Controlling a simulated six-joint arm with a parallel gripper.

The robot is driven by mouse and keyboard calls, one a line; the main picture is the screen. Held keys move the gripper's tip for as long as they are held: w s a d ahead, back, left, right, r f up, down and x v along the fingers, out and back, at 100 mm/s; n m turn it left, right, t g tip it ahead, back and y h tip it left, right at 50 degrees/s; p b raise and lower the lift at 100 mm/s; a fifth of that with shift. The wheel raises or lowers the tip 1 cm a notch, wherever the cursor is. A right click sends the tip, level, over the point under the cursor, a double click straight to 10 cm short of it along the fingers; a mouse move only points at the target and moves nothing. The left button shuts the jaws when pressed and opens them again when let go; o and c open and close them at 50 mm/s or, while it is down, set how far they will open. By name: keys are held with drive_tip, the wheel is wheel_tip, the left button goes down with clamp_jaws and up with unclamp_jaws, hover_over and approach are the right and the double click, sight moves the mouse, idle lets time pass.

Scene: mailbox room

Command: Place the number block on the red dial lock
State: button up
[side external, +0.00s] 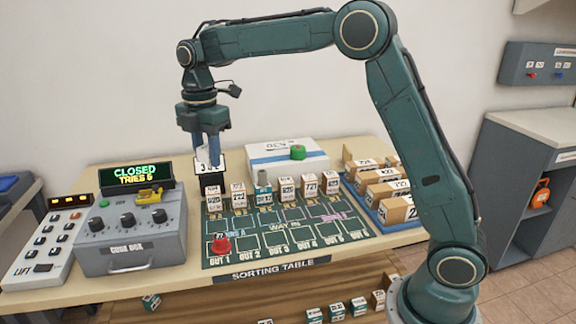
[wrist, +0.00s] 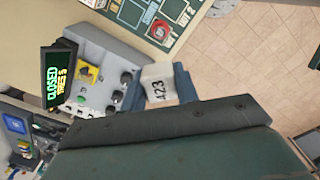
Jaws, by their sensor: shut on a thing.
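My gripper (side external: 207,150) points down above the back left of the green sorting mat, its blue fingers shut on a white number block (side external: 209,166). The block also shows in the wrist view (wrist: 158,84) between the fingers, with black digits that look like 123. It appears upright, just above or in front of a dark object; I cannot tell if they touch. The red dial lock (side external: 220,244) sits at the mat's front left, on the OUT 1 square, apart from the block. It also shows in the wrist view (wrist: 160,30).
A grey code box (side external: 130,240) with knobs and a "CLOSED TRIES" display (side external: 130,176) stands left. Several numbered blocks (side external: 308,186) line the mat's back. A white box with a green knob (side external: 297,152) and a blue tray of boxes (side external: 420,219) stand behind and right.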

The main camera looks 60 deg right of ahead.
sight(220, 236)
wheel_tip(220, 236, down, 20)
drive_tip(key=shift+r, duration=0.2)
idle(0.8)
drive_tip(key=shift+f, duration=0.1)
drive_tip(key=o, duration=0.9)
drive_tip(key=shift+o, duration=0.2)
wheel_tip(220, 236, up, 12)
drive_tip(key=shift+r, duration=0.2)
idle(0.6)
